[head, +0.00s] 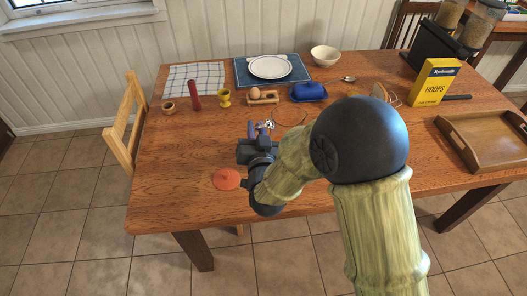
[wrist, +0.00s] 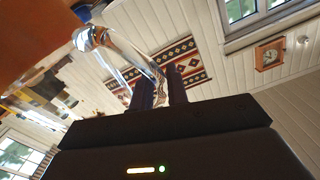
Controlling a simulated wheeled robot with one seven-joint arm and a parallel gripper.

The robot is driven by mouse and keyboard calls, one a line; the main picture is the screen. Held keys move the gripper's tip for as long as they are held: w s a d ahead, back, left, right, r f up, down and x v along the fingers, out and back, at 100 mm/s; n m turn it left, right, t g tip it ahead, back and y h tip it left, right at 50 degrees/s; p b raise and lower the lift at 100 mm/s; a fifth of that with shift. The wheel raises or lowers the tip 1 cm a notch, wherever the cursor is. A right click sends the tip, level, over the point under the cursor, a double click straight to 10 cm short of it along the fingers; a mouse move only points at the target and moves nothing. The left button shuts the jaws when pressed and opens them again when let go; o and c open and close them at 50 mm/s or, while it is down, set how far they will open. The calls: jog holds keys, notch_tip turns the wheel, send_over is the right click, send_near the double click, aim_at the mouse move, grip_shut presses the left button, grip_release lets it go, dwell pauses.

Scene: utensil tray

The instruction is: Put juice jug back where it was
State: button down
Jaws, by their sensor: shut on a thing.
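My gripper (head: 262,130) is over the middle of the table, near the front, and is shut on the clear glass handle of the juice jug (wrist: 97,40). The handle passes between the two dark fingers in the wrist view. An orange-brown area fills the upper left there; I cannot tell whether it is juice or table. In the head view only glassy glints and a thin round outline of the jug (head: 290,117) show, beyond the fingers. I cannot tell whether its base touches the table. A round orange-red coaster (head: 227,179) lies bare at the table's front left, beside my wrist.
Beyond the gripper are a wooden egg holder (head: 263,98), blue butter dish (head: 309,91), yellow egg cup (head: 224,97) and red mill (head: 195,95). A cereal box (head: 436,82) and wooden tray (head: 485,140) are at right. The table's front left is mostly clear.

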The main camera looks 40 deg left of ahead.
jog(key=shift+f, duration=1.3)
notch_tip(320, 180, down, 4)
jog(key=shift+r, duration=0.15)
jog(key=c, duration=1.8)
grip_release()
jog(key=shift+f, duration=0.25)
jog(key=o, duration=0.4)
jog(key=shift+r, duration=0.1)
